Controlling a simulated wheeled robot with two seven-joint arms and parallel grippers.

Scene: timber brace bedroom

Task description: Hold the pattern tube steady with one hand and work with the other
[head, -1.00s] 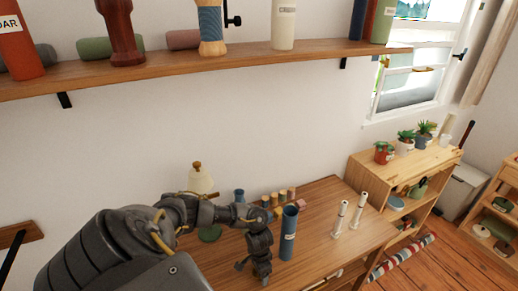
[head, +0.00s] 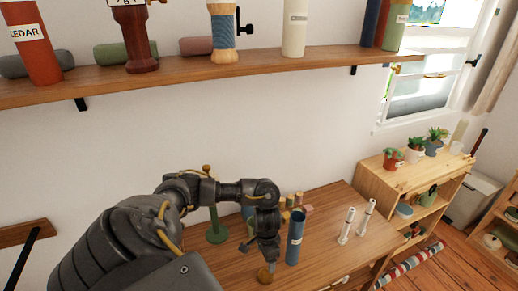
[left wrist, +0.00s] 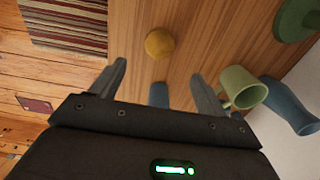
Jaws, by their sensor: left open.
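The blue pattern tube (head: 295,238), with a small pale label, stands upright on the wooden table. My left gripper (head: 268,260) points down just left of it, apart from it as far as I can tell. In the left wrist view its two fingers (left wrist: 159,86) are spread with nothing gripped. A blue piece (left wrist: 158,95) shows between them, probably the tube, mostly hidden by my gripper body. A round tan wooden piece (left wrist: 159,44) lies beyond the fingertips; it also shows below the gripper in the head view (head: 265,274). My right gripper is out of view.
A green mug (left wrist: 243,88) and a blue vase-like object (left wrist: 289,104) stand close to the right finger. A green stand (head: 216,233) is behind my arm. A shelf (head: 180,76) runs above.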

